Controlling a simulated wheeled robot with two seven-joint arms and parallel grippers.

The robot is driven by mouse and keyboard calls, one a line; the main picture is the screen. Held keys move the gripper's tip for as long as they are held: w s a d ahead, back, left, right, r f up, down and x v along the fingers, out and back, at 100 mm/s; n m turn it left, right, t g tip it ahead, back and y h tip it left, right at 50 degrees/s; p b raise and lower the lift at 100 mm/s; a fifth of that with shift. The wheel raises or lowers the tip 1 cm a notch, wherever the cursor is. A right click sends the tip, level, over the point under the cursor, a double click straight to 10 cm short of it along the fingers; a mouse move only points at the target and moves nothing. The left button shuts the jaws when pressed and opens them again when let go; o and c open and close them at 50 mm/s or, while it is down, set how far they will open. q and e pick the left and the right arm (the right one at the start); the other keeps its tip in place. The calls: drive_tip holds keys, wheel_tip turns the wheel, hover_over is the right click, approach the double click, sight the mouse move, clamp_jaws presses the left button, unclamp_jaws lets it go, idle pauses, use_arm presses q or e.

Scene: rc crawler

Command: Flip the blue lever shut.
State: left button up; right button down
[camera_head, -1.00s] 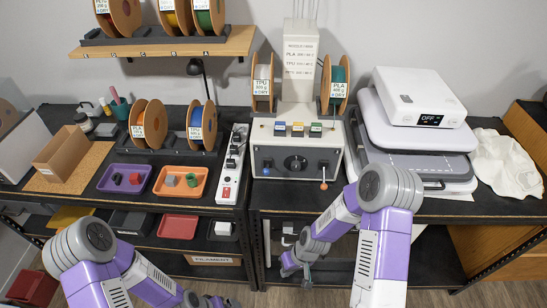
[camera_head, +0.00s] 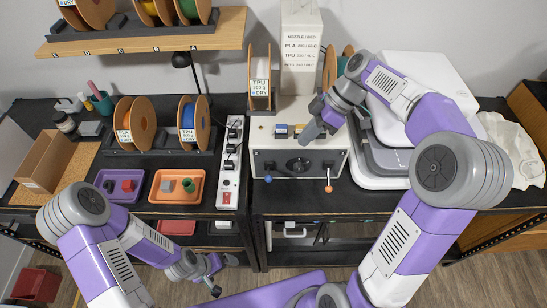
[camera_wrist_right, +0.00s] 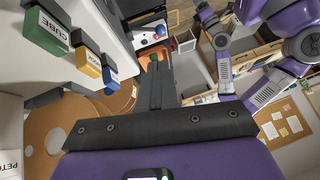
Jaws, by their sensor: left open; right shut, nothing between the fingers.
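The white control box (camera_head: 340,140) stands on the bench. A small blue ball-tipped lever (camera_head: 268,178) is low on its front left, and an orange-tipped lever (camera_head: 328,187) is at the front right. A blue block (camera_head: 281,130) sits on its top; a yellow one is partly covered and the green one is hidden by my right gripper. My right gripper (camera_head: 310,132) is shut and empty over the box top. In the right wrist view, its fingers (camera_wrist_right: 155,72) are right of the green, yellow and blue blocks (camera_wrist_right: 110,75). My left gripper (camera_head: 222,277) is open and empty, low in front of the bench.
Spools (camera_head: 259,80) stand behind the box. A white power strip (camera_head: 230,165) lies to its left, beyond which are an orange tray (camera_head: 154,197) and a purple tray. A white machine (camera_head: 440,70) stands to the right, partly behind my right arm.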

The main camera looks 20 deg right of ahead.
use_arm(q)
drive_tip(key=shift+s, duration=0.2)
use_arm(e)
drive_tip(key=shift+s+f, duration=0.1)
drive_tip(key=shift+s, duration=0.1)
use_arm(q)
drive_tip(key=shift+w+f, duration=0.1)
drive_tip(key=shift+f, duration=0.1)
use_arm(e)
approach(269, 173)
drive_tip(key=s+a+f, duration=0.2)
drive_tip(key=a+f, duration=0.2)
drive_tip(key=shift+s, duration=0.25)
use_arm(q)
drive_tip(key=shift+f, duration=0.1)
